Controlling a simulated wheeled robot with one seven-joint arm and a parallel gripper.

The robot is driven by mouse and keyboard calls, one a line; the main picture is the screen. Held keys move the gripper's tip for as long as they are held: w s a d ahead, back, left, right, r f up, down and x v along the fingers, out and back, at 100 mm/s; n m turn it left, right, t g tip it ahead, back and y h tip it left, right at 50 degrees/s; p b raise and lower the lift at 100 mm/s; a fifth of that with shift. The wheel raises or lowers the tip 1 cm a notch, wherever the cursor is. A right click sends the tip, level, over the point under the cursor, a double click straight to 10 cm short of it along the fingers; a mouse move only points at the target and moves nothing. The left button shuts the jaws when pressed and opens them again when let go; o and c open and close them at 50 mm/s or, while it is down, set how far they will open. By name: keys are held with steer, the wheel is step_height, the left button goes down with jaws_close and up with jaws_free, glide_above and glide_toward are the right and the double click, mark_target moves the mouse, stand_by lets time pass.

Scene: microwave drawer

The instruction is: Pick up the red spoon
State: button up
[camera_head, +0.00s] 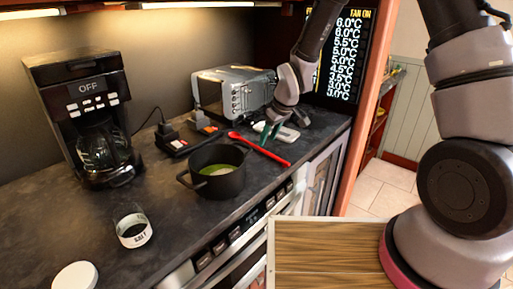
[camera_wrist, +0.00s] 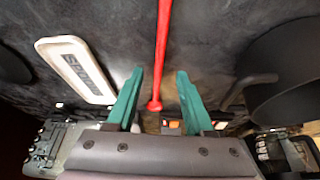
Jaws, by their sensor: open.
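The red spoon (camera_head: 268,153) lies on the dark countertop beside the pot, with its long handle reaching toward the counter's front edge. In the wrist view the red spoon (camera_wrist: 162,45) runs from the top edge down between my teal fingers, its near end by the fingers. My gripper (camera_head: 267,130) is over the counter by the spoon, and in the wrist view my gripper (camera_wrist: 160,73) is open, one finger on each side of the spoon. I cannot tell the exact height gap. Nothing is held.
A black pot (camera_head: 222,185) with green contents stands left of the spoon, its handle (camera_wrist: 252,80) near my right finger. A white-rimmed lettered tray (camera_wrist: 75,70) lies to the left. A silver toaster (camera_head: 240,90) stands behind. A coffee maker (camera_head: 85,85) and salt jar (camera_head: 134,233) are farther left.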

mark_target(263, 149)
steer(key=x, duration=0.5)
jaws_close()
